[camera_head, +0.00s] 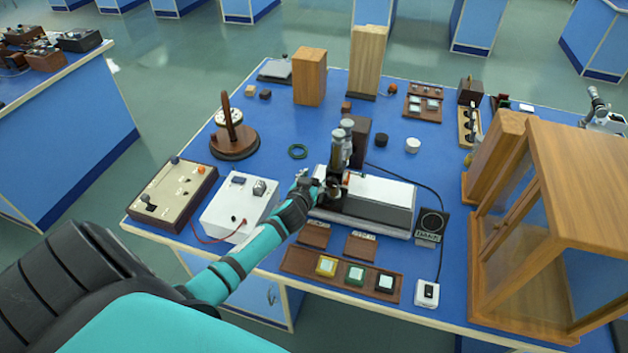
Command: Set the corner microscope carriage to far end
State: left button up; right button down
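A microscope (341,148) with grey barrels stands upright on a dark carriage near the left end of a long base (375,200). The base has a white top and a dark grey front. The top is bare to the right of the carriage. My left gripper (322,189) is at the left end of the base, against or just in front of the carriage's lower part. Its fingers blend with the dark carriage, so I cannot tell whether they are open, shut or touching it. My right gripper is not in view.
A white box (238,208) and a switch panel (172,195) lie left of the base. A button strip (341,274) is in front, and a black speaker-like box (432,224) stands right. A large wooden cabinet (555,215) fills the right side. Wooden blocks (310,76) stand behind.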

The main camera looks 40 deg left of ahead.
pick_arm(q)
grip_shut()
